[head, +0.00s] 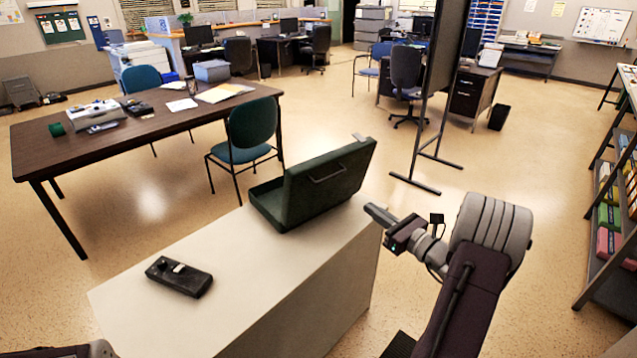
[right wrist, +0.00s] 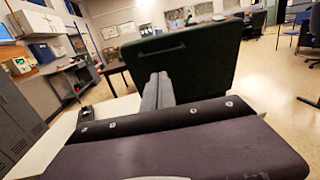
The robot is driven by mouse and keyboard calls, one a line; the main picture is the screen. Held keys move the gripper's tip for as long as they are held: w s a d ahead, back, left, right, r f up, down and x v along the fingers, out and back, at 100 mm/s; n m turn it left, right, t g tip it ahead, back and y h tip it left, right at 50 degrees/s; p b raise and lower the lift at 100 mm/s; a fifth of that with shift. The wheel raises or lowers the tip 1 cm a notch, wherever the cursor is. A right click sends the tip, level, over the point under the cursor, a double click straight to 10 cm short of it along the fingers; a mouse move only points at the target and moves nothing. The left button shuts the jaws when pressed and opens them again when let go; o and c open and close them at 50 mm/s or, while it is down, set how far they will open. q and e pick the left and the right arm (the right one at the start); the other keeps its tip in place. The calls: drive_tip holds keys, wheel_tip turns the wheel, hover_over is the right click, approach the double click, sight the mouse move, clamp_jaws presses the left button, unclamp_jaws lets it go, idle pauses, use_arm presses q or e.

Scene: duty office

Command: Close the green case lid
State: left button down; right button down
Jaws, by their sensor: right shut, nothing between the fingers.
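The green case (head: 268,203) stands at the far end of a white-topped cabinet. Its lid (head: 330,178) is raised, standing up and tilted, with its handle side toward me. The lid also shows in the right wrist view (right wrist: 190,65), beyond my fingers. My right gripper (head: 370,209) is shut and empty, just right of the lid's lower right part and beside the cabinet's right edge. It looks apart from the lid in the head view. Part of my left arm shows at the bottom left of the head view; its gripper is out of view.
A black device (head: 179,276) lies on the near left part of the white cabinet top (head: 235,290). A dark board on a stand (head: 440,90) rises behind the case at right. A brown table (head: 150,122) and green chair (head: 250,135) are at left. Open floor lies right of the cabinet.

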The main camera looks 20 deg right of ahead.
drive_tip(key=p, duration=0.2)
approach(331, 178)
drive_tip(key=x, duration=0.7)
drive_tip(key=shift+f, duration=0.15)
